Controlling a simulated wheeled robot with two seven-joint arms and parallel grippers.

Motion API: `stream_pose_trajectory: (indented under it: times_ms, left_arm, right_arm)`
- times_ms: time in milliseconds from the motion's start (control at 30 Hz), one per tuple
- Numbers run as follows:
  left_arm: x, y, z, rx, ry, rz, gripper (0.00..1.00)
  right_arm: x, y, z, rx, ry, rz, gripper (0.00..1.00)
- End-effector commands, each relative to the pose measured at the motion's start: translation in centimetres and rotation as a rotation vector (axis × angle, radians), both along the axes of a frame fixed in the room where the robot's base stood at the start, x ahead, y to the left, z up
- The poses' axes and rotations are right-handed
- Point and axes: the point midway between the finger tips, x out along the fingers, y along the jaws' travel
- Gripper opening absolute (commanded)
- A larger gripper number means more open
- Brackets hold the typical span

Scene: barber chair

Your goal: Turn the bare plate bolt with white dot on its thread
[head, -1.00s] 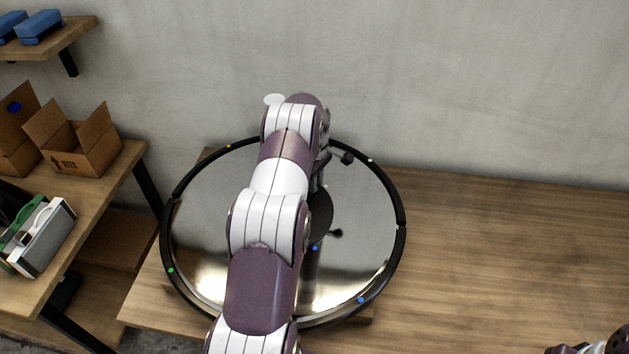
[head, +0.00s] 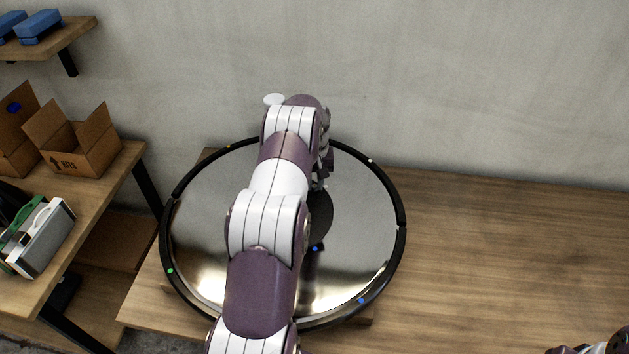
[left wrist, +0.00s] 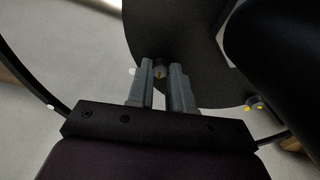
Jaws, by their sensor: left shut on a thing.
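The dark plate (head: 320,217) lies at the middle of the round mirror disc (head: 350,260), partly behind my left arm. In the left wrist view a small grey-brown bolt (left wrist: 159,70) stands on the dark plate (left wrist: 195,50), and a white dot (left wrist: 132,71) shows at the plate's edge beside it. My left gripper (left wrist: 161,74) is shut on the bolt, with a finger on either side. In the head view this gripper (head: 322,182) is low over the plate, largely hidden by its own arm. The bolt and white dot are hidden there.
The disc has a raised black rim (head: 404,228) with coloured dots, including a green one (head: 170,270) and a blue one (head: 361,300). Yellow dots (left wrist: 254,106) show in the left wrist view. The wooden table (head: 510,250) is clear at right. A shelf with cardboard boxes (head: 80,150) stands at left.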

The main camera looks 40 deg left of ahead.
Motion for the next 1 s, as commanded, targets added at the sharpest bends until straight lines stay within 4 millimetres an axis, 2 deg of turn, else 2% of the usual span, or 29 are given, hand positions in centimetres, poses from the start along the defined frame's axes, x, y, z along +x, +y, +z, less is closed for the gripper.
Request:
stream_pose_trajectory:
  times_ms: [500,1000]
  left_arm:
    - [0.2,0.13,0.29,0.005,-0.007,-0.408,0.0]
    - [0.23,0.15,0.34,0.006,-0.008,-0.548,0.0]
  right_arm:
    - [0.0,0.0,-0.06,0.0,0.0,0.0,0.43]
    - [0.0,0.0,-0.07,0.0,0.0,0.0,0.43]
